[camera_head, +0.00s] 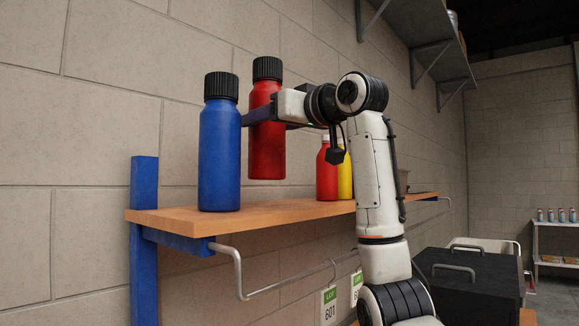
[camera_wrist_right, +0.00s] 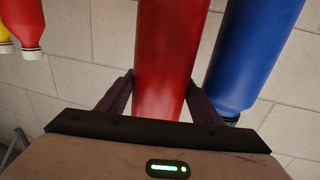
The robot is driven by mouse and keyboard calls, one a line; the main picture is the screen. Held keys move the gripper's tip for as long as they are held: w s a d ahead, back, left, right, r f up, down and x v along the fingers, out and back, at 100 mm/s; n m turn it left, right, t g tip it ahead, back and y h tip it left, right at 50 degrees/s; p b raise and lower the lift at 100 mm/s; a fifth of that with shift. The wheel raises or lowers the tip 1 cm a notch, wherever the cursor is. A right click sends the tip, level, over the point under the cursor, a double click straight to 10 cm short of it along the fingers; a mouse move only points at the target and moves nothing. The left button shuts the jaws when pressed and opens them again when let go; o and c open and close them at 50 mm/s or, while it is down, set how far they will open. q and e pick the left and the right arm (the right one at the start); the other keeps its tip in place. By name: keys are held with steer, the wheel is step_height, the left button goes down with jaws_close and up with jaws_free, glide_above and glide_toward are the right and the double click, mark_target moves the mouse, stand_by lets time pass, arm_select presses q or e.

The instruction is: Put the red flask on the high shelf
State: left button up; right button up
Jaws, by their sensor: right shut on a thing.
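A red flask (camera_head: 267,130) with a black ribbed cap is upright in the head view, its base a little above the wooden shelf (camera_head: 290,211). My right gripper (camera_head: 262,113) is shut on it from the right side. In the right wrist view the red flask (camera_wrist_right: 166,65) stands between the two fingers of my right gripper (camera_wrist_right: 160,95). A blue flask (camera_head: 220,150) with a black cap stands on the shelf just left of the red flask; it also shows in the right wrist view (camera_wrist_right: 252,55). My left gripper is not in view.
A shorter red bottle (camera_head: 326,175) and a yellow bottle (camera_head: 345,178) stand on the shelf behind my right arm. A hanging rail (camera_head: 290,284) with green-topped tags runs below. A grey wall shelf (camera_head: 425,40) is higher up at the right. A dark box (camera_head: 465,285) stands lower right.

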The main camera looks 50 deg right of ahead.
mark_target(268, 149)
steer(key=shift+f, duration=0.85)
step_height(268, 149, down, 4)
steer(key=shift+r+b, duration=0.25)
steer(key=shift+b, duration=0.25)
steer(key=shift+f, duration=0.2)
steer(key=shift+r, duration=0.1)
steer(key=shift+f, duration=0.2)
steer(key=o, duration=1.3)
steer(key=shift+o, duration=0.2)
